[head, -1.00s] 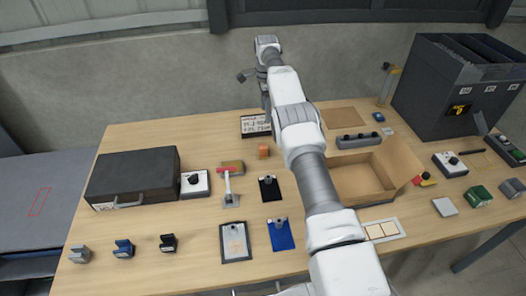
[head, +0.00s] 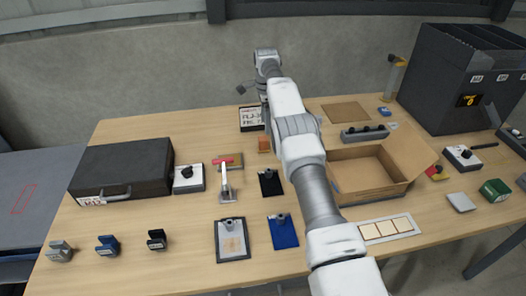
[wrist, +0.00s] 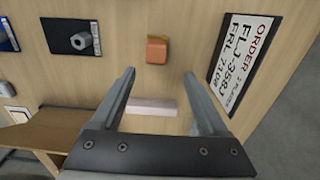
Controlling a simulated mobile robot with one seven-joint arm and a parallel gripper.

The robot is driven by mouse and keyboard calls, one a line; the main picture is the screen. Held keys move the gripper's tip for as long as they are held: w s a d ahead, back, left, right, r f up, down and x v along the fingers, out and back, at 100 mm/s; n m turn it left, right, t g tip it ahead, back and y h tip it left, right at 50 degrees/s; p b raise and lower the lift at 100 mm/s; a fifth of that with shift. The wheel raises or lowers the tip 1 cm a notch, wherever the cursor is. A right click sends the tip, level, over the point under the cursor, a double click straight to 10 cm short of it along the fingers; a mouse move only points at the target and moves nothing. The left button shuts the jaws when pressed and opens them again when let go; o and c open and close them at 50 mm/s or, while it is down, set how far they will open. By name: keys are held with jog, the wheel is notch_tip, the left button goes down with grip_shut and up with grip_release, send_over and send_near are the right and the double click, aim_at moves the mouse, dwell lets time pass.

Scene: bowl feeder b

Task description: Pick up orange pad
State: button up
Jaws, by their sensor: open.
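The orange pad (head: 264,144) is a small block lying on the wooden table, just below the order sign and left of my arm in the head view. In the wrist view the orange pad (wrist: 157,51) lies ahead of the fingertips, near the middle. My gripper (wrist: 160,73) is open, with nothing held between its fingers. A pale pinkish bar (wrist: 152,107) shows on the table between the fingers, apparently below them. My forearm hides the fingers in the head view.
The order sign (head: 251,118) lies behind the pad, and a black plate with a knob (head: 270,184) in front. An open cardboard box (head: 397,194) stands right of my arm. A dark case (head: 122,169) is far left.

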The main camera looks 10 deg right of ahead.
aim_at(263, 138)
notch_tip(263, 138, down, 3)
jog(key=shift+r+b, duration=0.15)
jog(key=shift+b, duration=0.2)
jog(key=shift+s+a+f+b, duration=0.1)
jog(key=shift+s+a+f, duration=0.1)
jog(key=shift+f, duration=0.3)
jog(key=shift+s+a+f+b, duration=0.1)
jog(key=shift+a+f+b, duration=0.05)
jog(key=shift+f, duration=0.3)
jog(key=shift+s+a+f+b, duration=0.1)
jog(key=shift+s+a+f, duration=0.1)
jog(key=shift+f, duration=0.3)
jog(key=shift+w+f, duration=0.1)
jog(key=shift+f, duration=0.95)
grip_shut()
